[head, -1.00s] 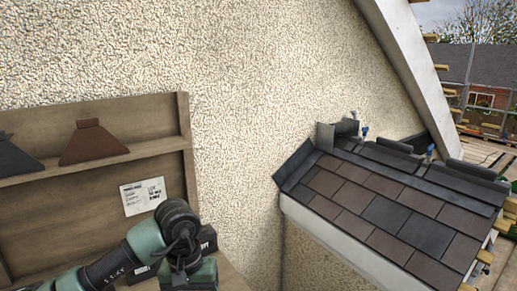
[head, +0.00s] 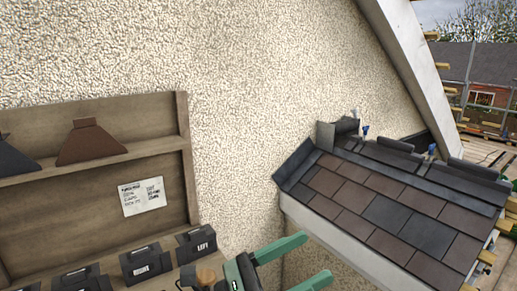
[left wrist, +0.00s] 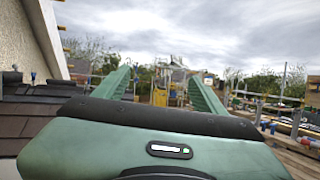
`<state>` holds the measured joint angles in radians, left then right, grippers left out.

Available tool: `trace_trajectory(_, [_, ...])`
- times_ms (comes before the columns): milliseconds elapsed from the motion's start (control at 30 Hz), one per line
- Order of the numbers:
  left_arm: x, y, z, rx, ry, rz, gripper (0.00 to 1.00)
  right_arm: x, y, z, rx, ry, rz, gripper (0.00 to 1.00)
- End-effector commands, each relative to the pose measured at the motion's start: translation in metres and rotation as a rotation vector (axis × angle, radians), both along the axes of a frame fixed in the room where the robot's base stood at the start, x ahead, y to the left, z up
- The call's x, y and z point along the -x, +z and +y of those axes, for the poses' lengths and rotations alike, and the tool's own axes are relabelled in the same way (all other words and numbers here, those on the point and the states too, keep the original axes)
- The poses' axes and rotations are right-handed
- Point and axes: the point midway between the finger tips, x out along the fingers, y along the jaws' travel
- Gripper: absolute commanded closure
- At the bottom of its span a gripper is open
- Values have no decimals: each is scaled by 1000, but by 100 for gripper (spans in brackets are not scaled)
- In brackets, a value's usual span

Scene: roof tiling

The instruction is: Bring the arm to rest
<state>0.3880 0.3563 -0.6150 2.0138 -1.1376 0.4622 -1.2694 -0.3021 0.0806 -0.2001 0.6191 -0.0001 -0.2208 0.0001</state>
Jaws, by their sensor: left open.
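My left gripper (head: 305,262) shows at the bottom middle of the head view, its two green fingers spread wide and pointing right. Nothing is between the fingers. In the left wrist view the same open fingers (left wrist: 165,90) point out toward the yard and sky, with no object between them. The gripper is in front of the pebbled wall, left of and below the small tiled roof (head: 385,205), apart from it. My right gripper is in neither view.
A wooden shelf unit (head: 185,150) with a paper label (head: 142,197) stands at the left. Several dark boxes, one marked LEFT (head: 197,243), sit on its lower board. The roof's white edge (head: 335,240) is right of the gripper. Scaffolding lies beyond.

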Motion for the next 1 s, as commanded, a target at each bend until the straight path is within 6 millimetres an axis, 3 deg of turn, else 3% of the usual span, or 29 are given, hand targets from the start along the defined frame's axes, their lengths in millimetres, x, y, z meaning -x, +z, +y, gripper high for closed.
trace_trajectory(67, [-22,11,33,234,78,270,29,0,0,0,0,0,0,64])
trace_trajectory(167, [-53,4,86,535,171,613,29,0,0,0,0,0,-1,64])
trace_trajectory(267, [-75,-33,142,839,265,949,29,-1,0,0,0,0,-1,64])
trace_trajectory(367, [-79,-91,193,1143,367,1260,29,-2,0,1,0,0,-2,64])
trace_trajectory(467, [-63,-155,232,1427,476,1527,29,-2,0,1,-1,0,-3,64])
trace_trajectory(600, [-12,-241,265,1799,654,1826,29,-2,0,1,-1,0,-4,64])
trace_trajectory(700, [31,-285,275,2014,787,1968,29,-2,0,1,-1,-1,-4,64])
trace_trajectory(800, [71,-314,279,2181,910,2058,29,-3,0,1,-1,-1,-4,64])
trace_trajectory(833, [81,-320,280,-2161,-918,-2021,29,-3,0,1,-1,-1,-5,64])
trace_trajectory(1000, [142,-348,279,-2000,-943,-1773,29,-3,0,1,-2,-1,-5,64])
